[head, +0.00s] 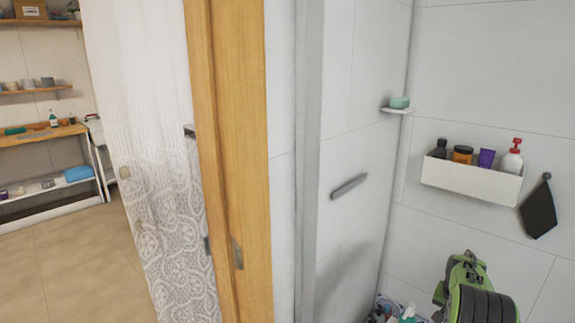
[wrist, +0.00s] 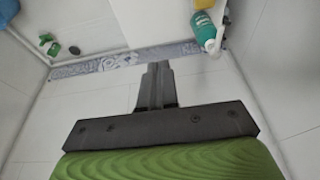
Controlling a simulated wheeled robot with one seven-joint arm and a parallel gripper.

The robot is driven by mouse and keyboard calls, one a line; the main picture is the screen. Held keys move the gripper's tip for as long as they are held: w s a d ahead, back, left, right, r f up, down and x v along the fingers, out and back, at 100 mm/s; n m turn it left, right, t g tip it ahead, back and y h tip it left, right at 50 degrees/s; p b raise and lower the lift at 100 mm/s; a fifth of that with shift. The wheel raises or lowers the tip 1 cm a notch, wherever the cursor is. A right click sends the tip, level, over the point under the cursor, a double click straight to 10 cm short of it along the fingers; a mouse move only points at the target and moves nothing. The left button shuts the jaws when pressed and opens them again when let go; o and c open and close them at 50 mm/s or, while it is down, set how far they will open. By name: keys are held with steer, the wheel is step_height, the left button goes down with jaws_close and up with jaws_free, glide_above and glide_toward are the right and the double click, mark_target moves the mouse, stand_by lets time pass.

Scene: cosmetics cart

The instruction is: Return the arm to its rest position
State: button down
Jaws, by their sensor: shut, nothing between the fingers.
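In the wrist view my gripper (wrist: 158,68) points away from the camera with its two dark fingers together. It is shut and nothing shows between the fingers. Beyond it lie a patterned grey-blue strip and pale tiled surfaces. In the head view my green and black arm (head: 468,285) is folded at the lower right, below the wall caddy and apart from it. My fingertips cannot be made out there.
A white wall caddy (head: 470,183) holds several bottles. A dark cloth (head: 538,212) hangs beside it. Soap (head: 399,102) sits on a small shelf. A wooden frame (head: 227,150) and patterned curtain (head: 150,150) stand left. The wrist view shows a teal bottle (wrist: 206,35) and a green object (wrist: 53,49).

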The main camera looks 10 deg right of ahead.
steer(key=a+r+n+p, duration=0.2)
steer(key=a+r, duration=1)
steer(key=r, duration=0.3)
steer(key=s+a+r+n+t+p, duration=0.25)
steer(key=s+a+r, duration=0.35)
steer(key=a+r, duration=0.45)
steer(key=s+a+r+n+y+p, duration=0.1)
steer(key=s+a+n, duration=0.1)
steer(key=s+a, duration=0.5)
steer(key=s+a+r+n+y+p, duration=0.1)
steer(key=s+a+r+n+p, duration=0.1)
steer(key=s+a, duration=0.6)
steer(key=s+n+t, duration=0.1)
steer(key=s, duration=0.5)
steer(key=shift+s+n+y+p, duration=0.3)
steer(key=shift+s+n, duration=0.05)
steer(key=shift+s, duration=0.05)
steer(key=shift+r, duration=0.15)
